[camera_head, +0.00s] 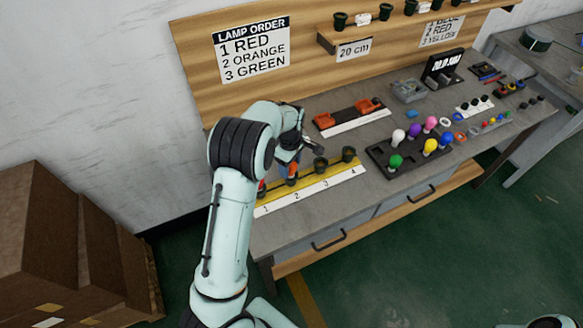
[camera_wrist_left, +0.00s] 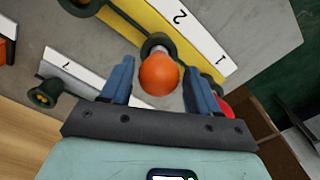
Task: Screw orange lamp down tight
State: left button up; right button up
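The orange lamp (camera_wrist_left: 159,74) stands in a dark socket (camera_wrist_left: 158,44) at the place marked 2 on the yellow strip (camera_head: 330,171). Its round bulb lies between the two fingers of my left gripper (camera_wrist_left: 160,88), with a thin gap showing on each side. The left gripper also shows in the head view (camera_head: 290,168), pointing down over the strip and hiding much of the lamp. A red lamp (camera_wrist_left: 226,104) is beside it at place 1, partly behind a finger. How deep the orange lamp sits in its socket cannot be told. My right gripper is not in view.
Empty dark sockets (camera_head: 348,154) stand at places 3 and 4. A black tray (camera_head: 378,157) of coloured lamps is to the right. A sign (camera_head: 252,50) reads 1 red, 2 orange, 3 green.

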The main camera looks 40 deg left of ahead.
pick_arm(q)
jog(key=c, duration=0.6)
jog(key=shift+o, duration=0.2)
jog(key=m, duration=0.4)
jog(key=shift+m, duration=0.4)
jog(key=shift+m, duration=0.6)
jog(key=m, duration=0.3)
jog(key=shift+m, duration=0.3)
jog(key=shift+m, duration=0.6)
jog(key=m, duration=0.3)
jog(key=shift+w+f, duration=0.1)
